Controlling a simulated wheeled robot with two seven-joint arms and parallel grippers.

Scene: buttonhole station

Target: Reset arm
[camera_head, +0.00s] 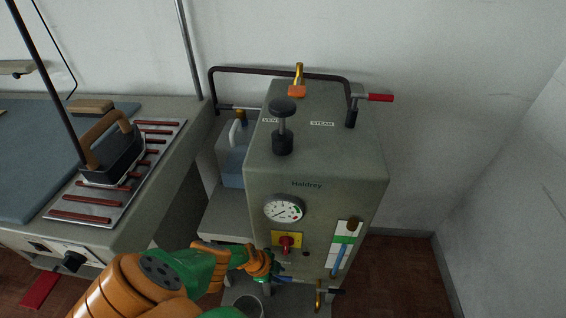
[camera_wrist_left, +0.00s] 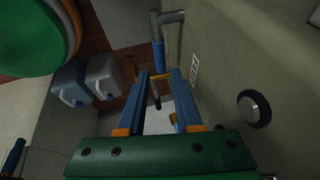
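My left arm (camera_head: 135,288) comes in from the lower left in the head view. In the left wrist view the two blue fingers of the left gripper (camera_wrist_left: 160,78) stand apart. A small brass-coloured part and a dark rod end show between or beyond their tips; I cannot tell whether they touch. A brass valve (camera_head: 318,298) with a dark handle sits near the boiler's lower front. My right gripper is not visible.
An ironing table with a blue pad (camera_head: 30,165) and an iron (camera_head: 112,152) on a metal rest stands left. A blue canister (camera_head: 233,165) is behind the boiler's left side. Open floor (camera_head: 400,270) lies right of the boiler.

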